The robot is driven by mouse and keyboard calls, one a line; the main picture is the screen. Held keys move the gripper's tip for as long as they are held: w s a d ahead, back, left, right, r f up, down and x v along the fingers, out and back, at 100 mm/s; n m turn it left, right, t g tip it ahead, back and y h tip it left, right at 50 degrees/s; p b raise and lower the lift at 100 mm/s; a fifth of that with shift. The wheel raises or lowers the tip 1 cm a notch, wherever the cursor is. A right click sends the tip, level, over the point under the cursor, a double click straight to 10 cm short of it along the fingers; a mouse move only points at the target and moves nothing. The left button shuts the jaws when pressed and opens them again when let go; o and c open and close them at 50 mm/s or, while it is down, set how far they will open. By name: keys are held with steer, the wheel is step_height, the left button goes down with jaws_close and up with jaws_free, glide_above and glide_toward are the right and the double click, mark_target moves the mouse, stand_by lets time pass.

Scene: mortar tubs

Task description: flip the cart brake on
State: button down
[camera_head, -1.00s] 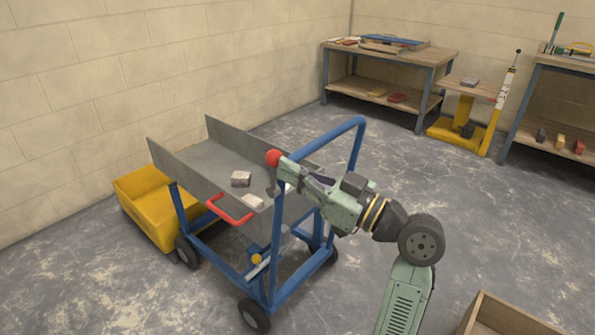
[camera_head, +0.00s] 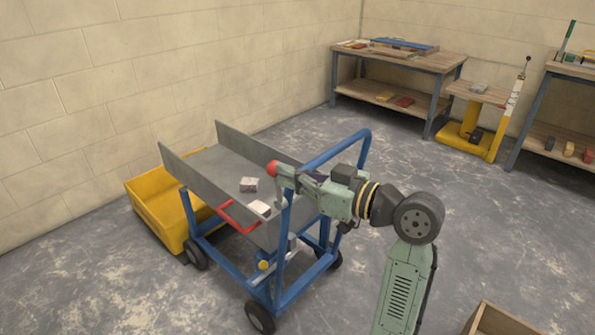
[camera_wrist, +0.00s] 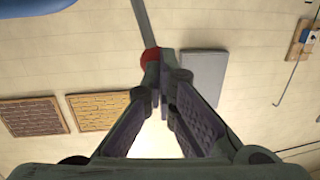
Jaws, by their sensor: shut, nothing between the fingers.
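The blue cart (camera_head: 281,252) stands left of my arm with a grey sloped tray (camera_head: 204,163) on top. A red ball knob (camera_head: 271,167) shows at the tip of my gripper (camera_head: 283,172), above the cart's near end. In the wrist view the red knob (camera_wrist: 150,55) sits just past the fingertips (camera_wrist: 161,66), on a grey bar (camera_wrist: 142,16) running to the top edge. My gripper is shut, with nothing between its fingers. The fingertips are at the knob; I cannot tell whether they touch it. The lower part of the lever is mostly hidden behind my gripper in the head view.
A red U-shaped handle (camera_head: 237,219) and a yellow knob (camera_head: 264,266) are on the cart. Two pale blocks lie on the tray. A yellow tub (camera_head: 163,216) stands behind it, a wooden box (camera_head: 497,322) at lower right. Workbenches (camera_head: 440,62) stand far back.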

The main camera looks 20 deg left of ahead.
steer(key=w+a+h+p, duration=0.3)
steer(key=a+p, duration=0.1)
steer(key=a, duration=0.6)
steer(key=shift+w+a+g+p, duration=0.3)
steer(key=shift+w+a+g, duration=0.05)
steer(key=shift+w+g, duration=0.05)
steer(key=shift+a+r, duration=0.1)
steer(key=shift+r, duration=0.1)
